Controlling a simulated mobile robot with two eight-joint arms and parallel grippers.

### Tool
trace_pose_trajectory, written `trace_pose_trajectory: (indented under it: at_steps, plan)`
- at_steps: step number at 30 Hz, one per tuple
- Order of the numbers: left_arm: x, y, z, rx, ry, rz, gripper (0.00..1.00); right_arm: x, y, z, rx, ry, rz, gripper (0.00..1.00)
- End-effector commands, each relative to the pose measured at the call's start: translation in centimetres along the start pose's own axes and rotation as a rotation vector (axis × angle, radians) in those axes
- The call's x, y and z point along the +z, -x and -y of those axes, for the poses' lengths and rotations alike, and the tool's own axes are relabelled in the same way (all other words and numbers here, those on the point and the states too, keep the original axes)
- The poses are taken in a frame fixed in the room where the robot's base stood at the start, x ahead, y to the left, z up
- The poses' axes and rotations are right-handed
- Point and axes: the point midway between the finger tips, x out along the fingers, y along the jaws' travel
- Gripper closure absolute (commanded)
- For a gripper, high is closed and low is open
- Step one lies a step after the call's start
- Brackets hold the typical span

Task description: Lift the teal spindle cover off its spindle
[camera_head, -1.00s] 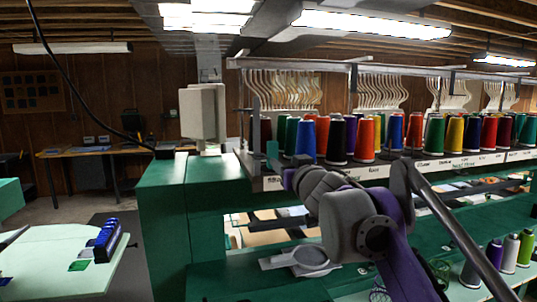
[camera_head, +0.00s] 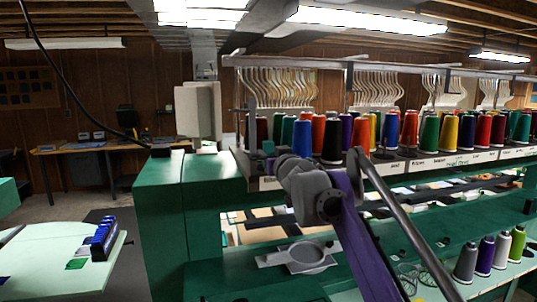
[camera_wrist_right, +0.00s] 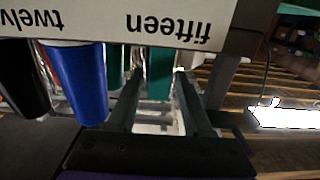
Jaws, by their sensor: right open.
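In the head view a small teal part (camera_head: 269,147) shows at the left end of the spool rack, mostly hidden by my wrist. My right gripper (camera_wrist_right: 160,115) is open, with one finger on each side of the cover in the wrist picture. I cannot tell whether the fingers touch it. In the head view the right gripper (camera_head: 263,166) is small and partly hidden by its own arm. My left gripper is not in view.
A blue cone (camera_wrist_right: 80,80) stands close beside the fingers, with a black cone (camera_wrist_right: 22,80) beyond it. Several coloured cones line the rack (camera_head: 400,167). A tilted pale green table (camera_head: 50,255) is at lower left. More cones (camera_head: 486,255) stand at lower right.

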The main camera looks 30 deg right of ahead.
Motion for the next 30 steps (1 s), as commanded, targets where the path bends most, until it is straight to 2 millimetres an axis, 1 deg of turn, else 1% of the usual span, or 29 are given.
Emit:
trace_pose_trajectory:
  at_steps: [1,9,19,22,26,30]
  plan:
    - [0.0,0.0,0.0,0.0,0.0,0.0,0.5,0.0,0.0,0.0,0.0,0.0,0.0,0.52]
    - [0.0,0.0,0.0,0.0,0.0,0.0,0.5,0.0,0.0,0.0,0.0,0.0,0.0,1.0]
    - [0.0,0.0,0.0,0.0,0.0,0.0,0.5,-0.1,0.0,0.0,0.0,-0.001,0.0,1.0]
    - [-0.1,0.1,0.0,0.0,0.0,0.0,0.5,-0.4,0.0,0.0,0.0,-0.001,0.0,1.0]
    - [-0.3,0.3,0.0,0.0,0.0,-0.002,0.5,-1.6,0.0,0.0,0.0,-0.001,-0.001,1.0]
    - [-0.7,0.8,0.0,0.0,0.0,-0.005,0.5,-3.7,0.0,0.0,0.0,-0.001,-0.001,1.0]
